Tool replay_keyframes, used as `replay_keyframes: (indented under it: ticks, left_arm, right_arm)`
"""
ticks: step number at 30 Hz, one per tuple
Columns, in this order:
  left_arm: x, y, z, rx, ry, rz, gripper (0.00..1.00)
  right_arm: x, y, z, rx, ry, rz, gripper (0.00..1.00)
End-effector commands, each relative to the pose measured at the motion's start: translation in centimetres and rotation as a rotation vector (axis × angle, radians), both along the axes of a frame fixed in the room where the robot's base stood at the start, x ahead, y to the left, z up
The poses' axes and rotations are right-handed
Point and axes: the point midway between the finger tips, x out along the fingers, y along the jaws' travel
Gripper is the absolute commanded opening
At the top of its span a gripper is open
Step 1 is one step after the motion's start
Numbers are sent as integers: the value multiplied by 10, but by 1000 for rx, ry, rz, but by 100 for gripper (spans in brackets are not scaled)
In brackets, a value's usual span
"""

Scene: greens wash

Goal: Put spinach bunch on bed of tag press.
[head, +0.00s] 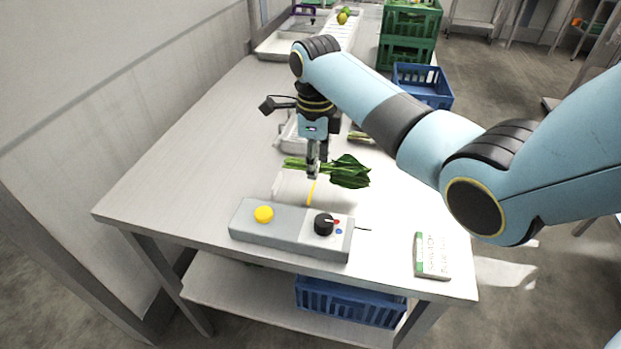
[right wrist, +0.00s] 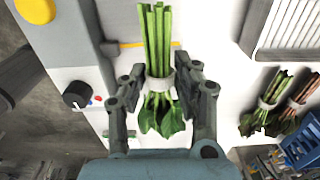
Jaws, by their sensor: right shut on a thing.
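The spinach bunch (head: 348,171), green leaves and stems with a pale band, is held in my right gripper (head: 313,172). The right wrist view shows both fingers (right wrist: 160,95) closed on the banded stems of the bunch (right wrist: 158,38). In the head view the bunch lies sideways, leaves to the right, over the pale bed (head: 289,187) of the tag press. I cannot tell whether it touches the bed. The press's grey control box (head: 285,228) has a yellow button and a black knob. A yellow strip (head: 311,192) runs by the bed. My left gripper is not in view.
More tied bunches (right wrist: 264,112) lie beyond the press, beside a ribbed tray (right wrist: 285,30). A green-and-white booklet (head: 432,255) lies at the table's right front. Blue (head: 423,84) and green crates (head: 410,22) stand at the back right. The table's left side is clear.

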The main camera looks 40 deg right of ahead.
Motion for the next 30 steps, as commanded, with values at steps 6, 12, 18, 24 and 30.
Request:
replay_keyframes:
  ticks: [6, 12, 18, 24, 30]
  left_arm:
    - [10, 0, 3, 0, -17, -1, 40]
    - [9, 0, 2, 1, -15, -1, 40]
    - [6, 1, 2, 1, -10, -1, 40]
    - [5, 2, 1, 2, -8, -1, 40]
    - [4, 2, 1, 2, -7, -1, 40]
  right_arm:
    - [-2, 15, -14, -1, 1, -1, 0]
    - [-2, 15, -44, -1, 2, 0, 0]
    - [-2, 15, -49, -1, -1, 1, 0]
    - [-2, 15, -51, -1, -1, 1, 0]
    - [-2, 14, -52, 0, -1, 1, 50]
